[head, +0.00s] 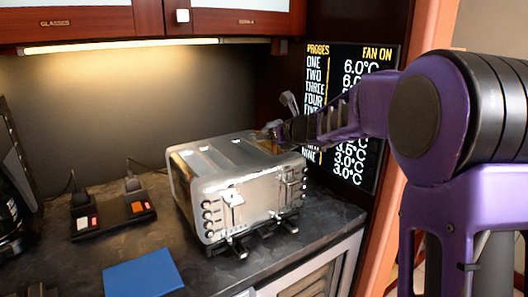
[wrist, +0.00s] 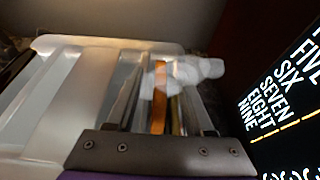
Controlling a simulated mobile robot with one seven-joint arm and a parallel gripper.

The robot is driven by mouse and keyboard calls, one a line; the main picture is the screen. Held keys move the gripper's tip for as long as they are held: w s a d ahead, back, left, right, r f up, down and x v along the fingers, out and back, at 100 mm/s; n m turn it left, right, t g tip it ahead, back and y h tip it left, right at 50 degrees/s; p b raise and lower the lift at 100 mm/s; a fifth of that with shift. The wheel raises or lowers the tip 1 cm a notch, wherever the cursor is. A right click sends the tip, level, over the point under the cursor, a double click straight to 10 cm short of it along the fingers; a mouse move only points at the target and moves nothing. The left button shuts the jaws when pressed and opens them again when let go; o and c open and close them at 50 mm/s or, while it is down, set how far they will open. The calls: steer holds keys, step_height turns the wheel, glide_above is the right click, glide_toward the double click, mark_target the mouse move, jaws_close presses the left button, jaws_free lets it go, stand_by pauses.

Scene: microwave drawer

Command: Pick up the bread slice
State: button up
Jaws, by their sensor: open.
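The silver toaster (head: 235,180) stands on the dark counter with its levers and knobs facing front. My gripper (head: 274,132) is over the right part of the toaster's top, reaching in from the right. In the wrist view my gripper (wrist: 165,90) has its fingers apart, over the toaster top (wrist: 75,95). A narrow orange-brown strip, which looks like the edge of the bread slice (wrist: 159,98), shows between the fingers. I cannot tell whether either finger touches it. Most of the slice is hidden, and a pale blurred shape covers part of the view near the fingertips.
A dark display with temperature readings (head: 352,75) stands close behind my arm at right. Wooden cabinets (head: 85,18) hang above. A black device with orange and red switches (head: 112,214) and a blue flat item (head: 143,273) lie left of the toaster.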

steer(key=shift+w+a+f, duration=0.15)
steer(key=shift+w+a, duration=0.1)
steer(key=shift+w, duration=0.1)
jaws_close()
